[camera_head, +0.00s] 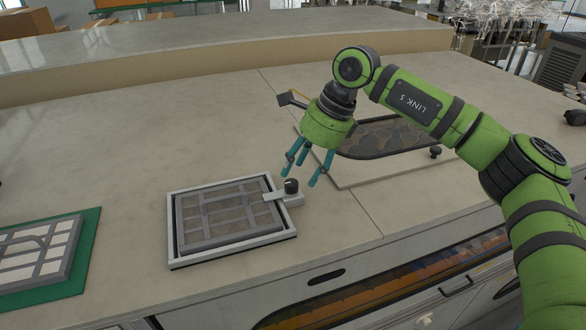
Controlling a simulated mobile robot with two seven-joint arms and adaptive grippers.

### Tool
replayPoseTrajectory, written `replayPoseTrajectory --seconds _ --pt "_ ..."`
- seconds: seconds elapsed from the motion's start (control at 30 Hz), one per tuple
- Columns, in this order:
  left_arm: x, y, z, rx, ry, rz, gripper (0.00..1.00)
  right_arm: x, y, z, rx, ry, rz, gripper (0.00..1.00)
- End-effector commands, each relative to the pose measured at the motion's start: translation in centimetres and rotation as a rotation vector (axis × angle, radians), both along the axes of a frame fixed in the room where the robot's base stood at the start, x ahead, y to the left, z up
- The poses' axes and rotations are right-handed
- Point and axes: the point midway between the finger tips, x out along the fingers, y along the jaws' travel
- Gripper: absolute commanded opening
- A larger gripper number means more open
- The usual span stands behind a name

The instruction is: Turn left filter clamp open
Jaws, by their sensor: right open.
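A grey filter panel (222,212) sits in a white rectangular frame (185,262) on the counter. A clamp with a black knob (291,186) is at the right edge of this frame. Its light bar reaches left over the panel's edge. My right gripper (305,177) is open and empty, with its teal fingers pointing down just above and to the right of the knob. I cannot tell whether a finger touches the knob. My left gripper is not in view.
Another filter panel (40,252) lies on a green mat (88,240) at the left. A pale board with a dark patterned inset (385,137) and a small black knob (435,152) lies behind my right arm. The counter between mat and frame is clear.

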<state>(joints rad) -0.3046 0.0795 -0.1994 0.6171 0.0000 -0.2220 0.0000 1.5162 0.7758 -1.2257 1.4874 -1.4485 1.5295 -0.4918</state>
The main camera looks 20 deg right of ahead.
Motion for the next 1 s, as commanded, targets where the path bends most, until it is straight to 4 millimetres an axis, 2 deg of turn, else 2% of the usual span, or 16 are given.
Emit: replayPoseTrajectory --seconds 0.03,0.1,0.23,0.5,0.57,0.6,0.67,0.7,0.73,1.0 --pt "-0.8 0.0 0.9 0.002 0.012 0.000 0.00 0.0 0.3 -0.4 0.000 0.005 0.002 0.52" --pt "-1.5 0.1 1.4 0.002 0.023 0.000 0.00 0.1 0.7 -1.3 0.000 0.003 0.002 0.52" --pt "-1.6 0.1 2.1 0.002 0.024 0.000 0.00 0.4 1.2 -2.7 0.001 0.003 0.001 0.52" --pt "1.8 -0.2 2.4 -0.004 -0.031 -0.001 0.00 0.5 1.4 -3.5 0.002 -0.001 0.001 0.52" --pt "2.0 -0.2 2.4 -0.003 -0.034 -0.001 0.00 0.5 1.4 -3.5 0.002 -0.001 0.001 0.52" --pt "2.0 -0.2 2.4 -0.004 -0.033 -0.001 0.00 0.5 1.4 -3.5 0.002 -0.001 0.001 0.48" --pt "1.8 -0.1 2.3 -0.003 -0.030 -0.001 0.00 0.5 1.4 -3.5 0.002 0.000 0.001 0.24" --pt "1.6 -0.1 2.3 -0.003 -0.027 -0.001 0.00 0.5 1.4 -3.5 0.002 0.000 0.001 0.08" --pt "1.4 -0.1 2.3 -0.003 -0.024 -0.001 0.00 0.5 1.5 -3.5 0.003 -0.001 0.001 0.00" --pt "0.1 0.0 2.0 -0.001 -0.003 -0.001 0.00 0.6 1.5 -3.5 0.004 -0.005 -0.006 0.00"
